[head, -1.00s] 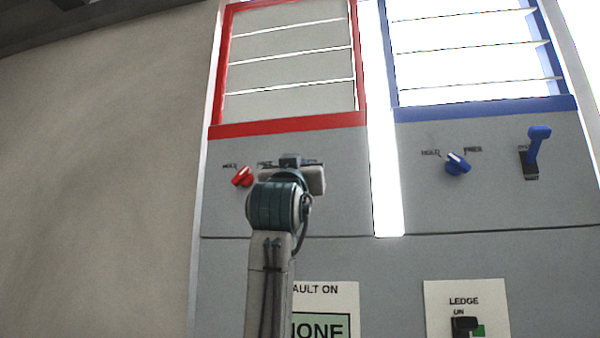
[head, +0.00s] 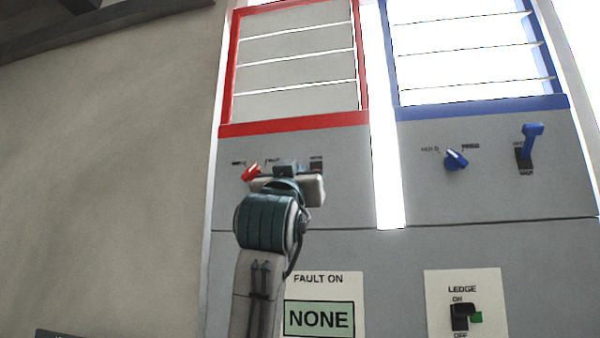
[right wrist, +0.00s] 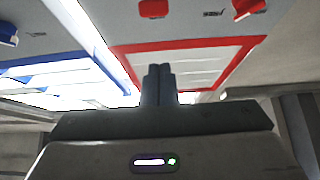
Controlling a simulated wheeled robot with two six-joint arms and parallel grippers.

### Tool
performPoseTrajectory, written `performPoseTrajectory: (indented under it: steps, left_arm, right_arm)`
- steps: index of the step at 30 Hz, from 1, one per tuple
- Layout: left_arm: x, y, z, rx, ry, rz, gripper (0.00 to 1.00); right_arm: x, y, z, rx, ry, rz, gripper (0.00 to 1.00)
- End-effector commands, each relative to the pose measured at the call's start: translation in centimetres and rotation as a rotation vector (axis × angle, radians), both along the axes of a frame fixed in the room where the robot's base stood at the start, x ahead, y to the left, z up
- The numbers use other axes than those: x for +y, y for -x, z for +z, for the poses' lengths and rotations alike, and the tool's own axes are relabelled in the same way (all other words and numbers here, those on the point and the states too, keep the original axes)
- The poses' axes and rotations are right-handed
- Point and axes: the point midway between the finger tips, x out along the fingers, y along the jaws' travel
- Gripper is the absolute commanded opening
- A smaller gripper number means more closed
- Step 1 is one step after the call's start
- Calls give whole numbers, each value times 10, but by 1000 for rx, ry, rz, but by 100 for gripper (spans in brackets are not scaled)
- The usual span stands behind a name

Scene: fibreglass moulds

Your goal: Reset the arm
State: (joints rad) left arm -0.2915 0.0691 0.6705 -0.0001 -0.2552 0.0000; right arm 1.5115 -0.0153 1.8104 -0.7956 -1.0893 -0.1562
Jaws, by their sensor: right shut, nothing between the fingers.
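My right gripper (head: 286,168) is in front of the grey panel (head: 340,200), below the red-framed louvre window. In the head view its fingers are mostly hidden behind my wrist. In the right wrist view the two fingers (right wrist: 158,82) are together, shut and empty, with the red frame (right wrist: 195,45) beyond them. The red knob (head: 251,173) shows just left of the gripper. A red handle (right wrist: 153,8) shows at the top of the right wrist view; in the head view my wrist covers most of that spot. My left gripper is not in view.
To the right are a blue knob (head: 455,160), a blue lever (head: 531,143) standing up and the blue-framed window (head: 480,107). Below, a sign (head: 319,319) reads "FAULT ON NONE", beside a black LEDGE switch (head: 462,315). A bare wall (head: 100,180) lies left.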

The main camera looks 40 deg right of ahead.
Motion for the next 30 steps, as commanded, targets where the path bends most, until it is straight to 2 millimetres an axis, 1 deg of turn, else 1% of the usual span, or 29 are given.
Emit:
performPoseTrajectory:
  steps: [2, 9, 17, 20, 23, 25, 26, 27, 29, 30]
  left_arm:
    - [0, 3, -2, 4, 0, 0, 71]
    - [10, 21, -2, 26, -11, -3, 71]
    - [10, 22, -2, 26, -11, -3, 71]
    - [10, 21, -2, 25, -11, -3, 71]
    - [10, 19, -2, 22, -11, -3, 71]
    - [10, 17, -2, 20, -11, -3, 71]
    - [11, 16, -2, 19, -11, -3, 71]
    - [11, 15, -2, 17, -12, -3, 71]
    - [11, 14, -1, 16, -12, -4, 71]
    - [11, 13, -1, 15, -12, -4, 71]
  right_arm:
    - [1, 1, -3, 1, -1, 0, 0]
    - [1, 1, -2, 2, 0, -1, 0]
    - [1, 1, -2, 1, 0, -1, 0]
    - [1, -2, -7, 9, -1, 2, 0]
    - [1, -19, -28, 45, -7, 16, 0]
    - [1, -37, -57, 91, -15, 37, 0]
    - [1, -47, -73, 117, -20, 46, 0]
    - [1, -60, -96, 153, -27, 63, 0]
    - [2, -79, -135, 212, -39, 88, 0]
    - [2, -89, -161, 251, -48, 104, 0]
